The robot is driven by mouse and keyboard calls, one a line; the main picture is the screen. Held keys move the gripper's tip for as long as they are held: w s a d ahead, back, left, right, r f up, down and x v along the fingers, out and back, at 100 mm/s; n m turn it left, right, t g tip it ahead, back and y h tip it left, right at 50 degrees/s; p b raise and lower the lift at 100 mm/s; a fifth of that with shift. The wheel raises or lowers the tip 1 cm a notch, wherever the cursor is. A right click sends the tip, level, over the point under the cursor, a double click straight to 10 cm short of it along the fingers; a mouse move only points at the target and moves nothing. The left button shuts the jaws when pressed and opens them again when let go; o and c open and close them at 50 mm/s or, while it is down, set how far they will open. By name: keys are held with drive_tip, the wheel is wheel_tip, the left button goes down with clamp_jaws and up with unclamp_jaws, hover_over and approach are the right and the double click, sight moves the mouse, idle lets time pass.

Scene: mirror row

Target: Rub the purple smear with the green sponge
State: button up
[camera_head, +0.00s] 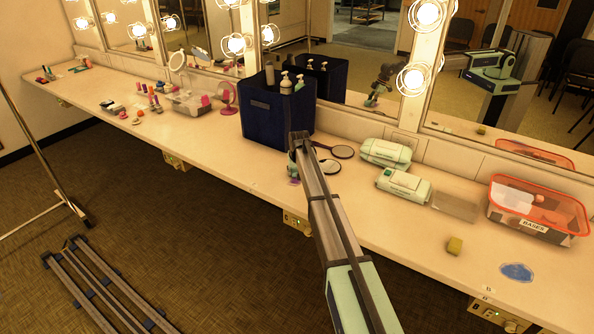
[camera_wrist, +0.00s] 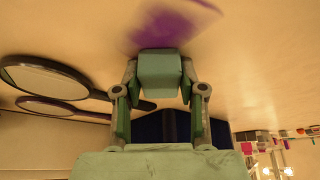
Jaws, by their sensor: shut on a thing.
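My gripper (camera_wrist: 160,92) is shut on the green sponge (camera_wrist: 160,72), a small block held between its two fingers. The purple smear (camera_wrist: 172,26) is on the counter directly by the sponge's far end in the wrist view, and the sponge covers part of it. I cannot tell whether the sponge touches the counter. In the head view my gripper (camera_head: 297,163) is low over the counter in front of the blue bin, and a little of the purple smear (camera_head: 295,181) shows just below it. The sponge is not clearly visible there.
The dark blue bin (camera_head: 262,113) with bottles stands behind my gripper. Hand mirrors (camera_head: 330,167) lie close to its right, then wipes packs (camera_head: 403,185), a yellow sponge (camera_head: 455,246), a blue smear (camera_head: 517,272) and an orange-rimmed box (camera_head: 533,224).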

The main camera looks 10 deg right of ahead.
sight(290, 183)
drive_tip(key=shift+s+a, duration=1.45)
drive_tip(key=shift+s, duration=0.2)
drive_tip(key=shift+s+a, duration=1.4)
drive_tip(key=shift+s, duration=0.2)
drive_tip(key=shift+s+d, duration=0.1)
drive_tip(key=shift+w+d, duration=0.2)
drive_tip(key=shift+d, duration=0.85)
drive_tip(key=shift+w+d, duration=0.15)
drive_tip(key=shift+w, duration=0.25)
drive_tip(key=shift+w+d+b, duration=0.35)
drive_tip(key=shift+w+d, duration=2.25)
drive_tip(key=shift+w, duration=0.15)
drive_tip(key=shift+w+d+r, duration=0.1)
drive_tip(key=shift+d+r, duration=0.05)
drive_tip(key=shift+r, duration=0.05)
wheel_tip(290, 183, up, 8)
drive_tip(key=p, duration=0.2)
drive_tip(key=shift+f+p, duration=0.15)
drive_tip(key=shift+p, duration=0.15)
